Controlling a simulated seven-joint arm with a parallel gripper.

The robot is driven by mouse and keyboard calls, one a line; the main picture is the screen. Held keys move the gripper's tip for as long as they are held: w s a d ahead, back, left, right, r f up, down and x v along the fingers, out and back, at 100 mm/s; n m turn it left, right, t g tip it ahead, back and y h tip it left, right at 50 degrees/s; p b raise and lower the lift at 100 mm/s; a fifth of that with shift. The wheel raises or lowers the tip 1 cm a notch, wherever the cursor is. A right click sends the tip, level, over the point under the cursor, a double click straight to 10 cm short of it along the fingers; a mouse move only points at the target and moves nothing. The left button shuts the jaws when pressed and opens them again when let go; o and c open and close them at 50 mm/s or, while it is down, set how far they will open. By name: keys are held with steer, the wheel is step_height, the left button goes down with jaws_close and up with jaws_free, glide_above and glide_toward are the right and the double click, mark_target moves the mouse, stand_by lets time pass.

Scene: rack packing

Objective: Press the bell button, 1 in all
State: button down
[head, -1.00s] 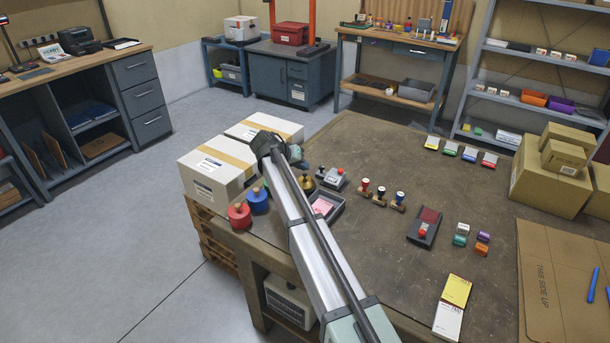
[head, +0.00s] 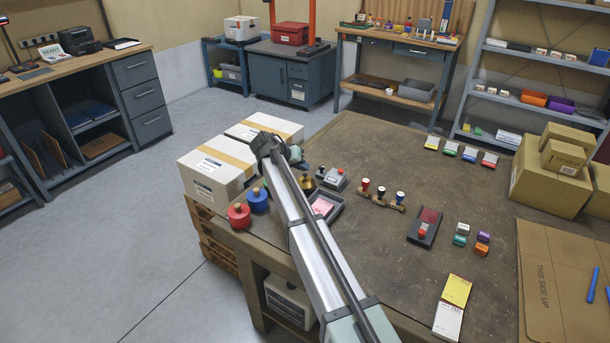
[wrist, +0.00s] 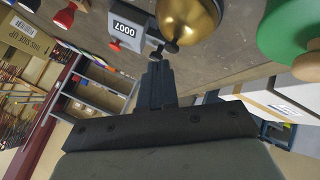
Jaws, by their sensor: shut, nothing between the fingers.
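The bell is a golden dome (wrist: 188,18) with a small dark button (wrist: 170,47) on its top, at the upper middle of the wrist view. In the head view the bell (head: 306,183) shows as a small brass shape just right of my arm, partly hidden. My gripper (wrist: 156,62) is shut and empty. Its fingertips are right beside the button in the wrist view; I cannot tell whether they touch it. In the head view my arm's end hides the fingers.
A grey counter reading 0007 (wrist: 127,27) with a red knob stands close beside the bell. A green round-based object (wrist: 290,35) is on the other side.

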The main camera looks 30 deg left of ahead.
steer(key=shift+f, duration=0.25)
steer(key=shift+f, duration=0.45)
stand_by(1.1)
steer(key=shift+r, duration=0.9)
steer(key=shift+r, duration=0.1)
step_height(320, 180, up, 5)
steer(key=shift+f, duration=0.1)
stand_by(0.5)
stand_by(0.7)
